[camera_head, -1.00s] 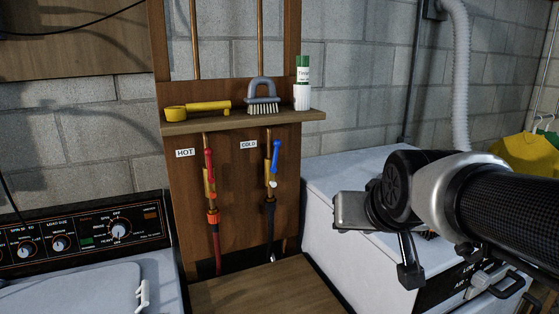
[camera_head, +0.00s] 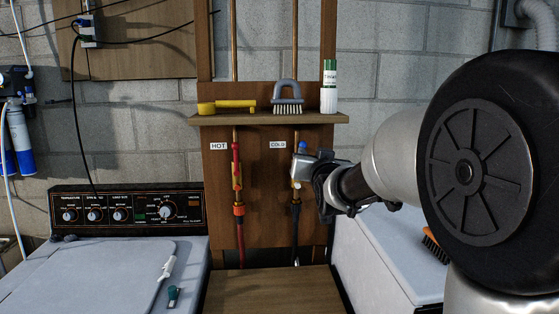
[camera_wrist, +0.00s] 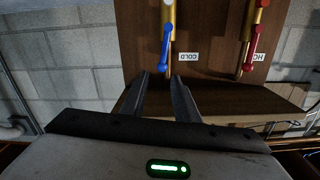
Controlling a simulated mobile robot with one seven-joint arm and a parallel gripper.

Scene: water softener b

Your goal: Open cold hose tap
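The cold tap's blue lever (camera_head: 302,147) stands up along its copper pipe beside the COLD label (camera_head: 278,145); my gripper hides most of it in the head view. My gripper (camera_head: 304,168) is at the cold tap, reaching in from the right. In the wrist view, which is upside down, the blue lever (camera_wrist: 166,45) lies just ahead of the fingertips, roughly in line with the gap. The two fingers (camera_wrist: 160,78) are apart with nothing between them. I cannot tell whether a finger touches the lever. The hot tap's red lever (camera_head: 236,155) also stands up along its pipe.
A washer (camera_head: 128,208) stands left. A white chest (camera_head: 372,255) stands right, with an orange brush (camera_head: 434,247) on it.

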